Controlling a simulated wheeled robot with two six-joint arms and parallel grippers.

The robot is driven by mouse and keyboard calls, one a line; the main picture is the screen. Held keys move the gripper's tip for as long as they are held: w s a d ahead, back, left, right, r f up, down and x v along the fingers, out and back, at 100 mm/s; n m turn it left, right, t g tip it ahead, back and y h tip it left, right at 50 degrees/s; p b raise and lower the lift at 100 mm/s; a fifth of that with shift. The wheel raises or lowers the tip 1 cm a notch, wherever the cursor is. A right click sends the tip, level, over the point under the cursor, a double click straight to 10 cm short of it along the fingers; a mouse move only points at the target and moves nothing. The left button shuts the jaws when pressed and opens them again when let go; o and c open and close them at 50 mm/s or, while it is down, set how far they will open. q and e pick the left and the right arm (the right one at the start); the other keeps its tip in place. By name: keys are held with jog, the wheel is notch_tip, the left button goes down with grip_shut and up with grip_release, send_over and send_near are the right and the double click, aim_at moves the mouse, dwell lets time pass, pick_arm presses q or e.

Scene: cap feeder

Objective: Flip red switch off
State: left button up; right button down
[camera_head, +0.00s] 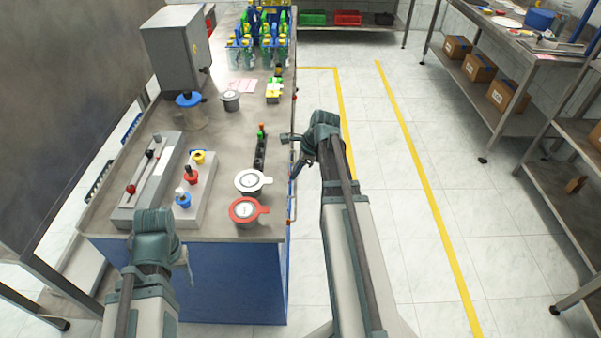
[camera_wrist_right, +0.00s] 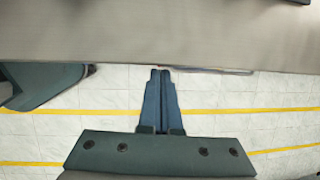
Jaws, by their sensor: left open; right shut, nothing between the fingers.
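A long grey box (camera_head: 150,180) on the left of the bench has levers in slots. One lever has a red knob (camera_head: 131,189) at its near end; a dark-knobbed lever (camera_head: 150,154) sits farther back. A second grey box (camera_head: 200,195) beside it carries a red knob (camera_head: 191,172), a blue one (camera_head: 183,200) and a yellow one (camera_head: 198,157). I cannot tell which red part is the switch. My left gripper (camera_head: 158,240) is open at the bench's near edge, its fingers mostly hidden. My right gripper (camera_head: 296,150) is beside the bench's right edge; its closed, empty fingers show in the right wrist view (camera_wrist_right: 160,85).
A grey cabinet (camera_head: 178,52) and bottles (camera_head: 262,40) stand farther back. The bench middle is fairly clear.

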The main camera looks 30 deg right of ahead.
pick_arm(q)
notch_tip(320, 180, down, 3)
jog(key=shift+r+b, duration=0.1)
jog(key=shift+b, duration=0.75)
pick_arm(e)
jog(key=x, duration=0.3)
pick_arm(q)
jog(key=shift+f+b, duration=0.4)
jog(key=shift+b, duration=0.05)
pick_arm(e)
jog(key=shift+d+f, duration=0.1)
jog(key=shift+f, duration=0.05)
